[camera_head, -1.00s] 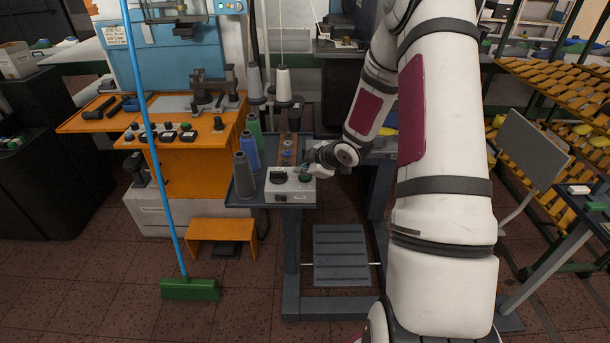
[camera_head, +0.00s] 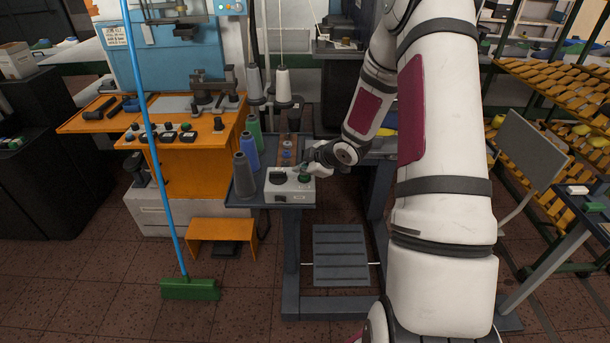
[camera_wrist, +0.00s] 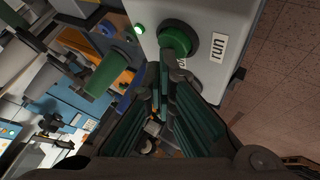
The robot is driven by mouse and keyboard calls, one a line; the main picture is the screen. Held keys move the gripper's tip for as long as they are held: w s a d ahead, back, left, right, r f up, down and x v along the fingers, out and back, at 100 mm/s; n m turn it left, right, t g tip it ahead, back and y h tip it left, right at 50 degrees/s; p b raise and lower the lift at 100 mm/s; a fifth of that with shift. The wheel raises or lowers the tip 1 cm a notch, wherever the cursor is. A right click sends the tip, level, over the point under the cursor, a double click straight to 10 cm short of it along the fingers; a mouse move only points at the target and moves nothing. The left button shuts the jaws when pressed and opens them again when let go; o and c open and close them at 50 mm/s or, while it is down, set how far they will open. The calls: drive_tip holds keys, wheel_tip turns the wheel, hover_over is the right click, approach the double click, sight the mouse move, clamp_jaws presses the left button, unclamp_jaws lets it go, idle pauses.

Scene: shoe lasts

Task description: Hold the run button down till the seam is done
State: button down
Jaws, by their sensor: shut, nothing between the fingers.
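The control box (camera_head: 290,196) sits on the front of the dark machine table. A small green lamp (camera_wrist: 139,29) glows near the button. My gripper (camera_wrist: 172,62) is shut and empty, its fingertips over the button's near part and hiding some of it. They look to be against it; how far it is pressed I cannot tell. The head view shows my gripper (camera_head: 306,169) at the box's right side.
Thread cones, grey (camera_head: 243,177), blue (camera_head: 249,152) and green (camera_head: 254,135), stand left of and behind the box. An orange workbench (camera_head: 180,150) and a green broom (camera_head: 190,289) are further left. A yellow slatted rack (camera_head: 550,80) stands at right.

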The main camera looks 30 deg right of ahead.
sight(303, 177)
drive_tip(key=shift+r+p, duration=0.4)
drive_tip(key=shift+r, duration=0.3)
wheel_tip(303, 177, up, 4)
drive_tip(key=p, duration=0.3)
drive_tip(key=shift+s+r, duration=0.1)
drive_tip(key=shift+r+p, duration=0.35)
drive_tip(key=shift+r, duration=0.05)
idle(1.0)
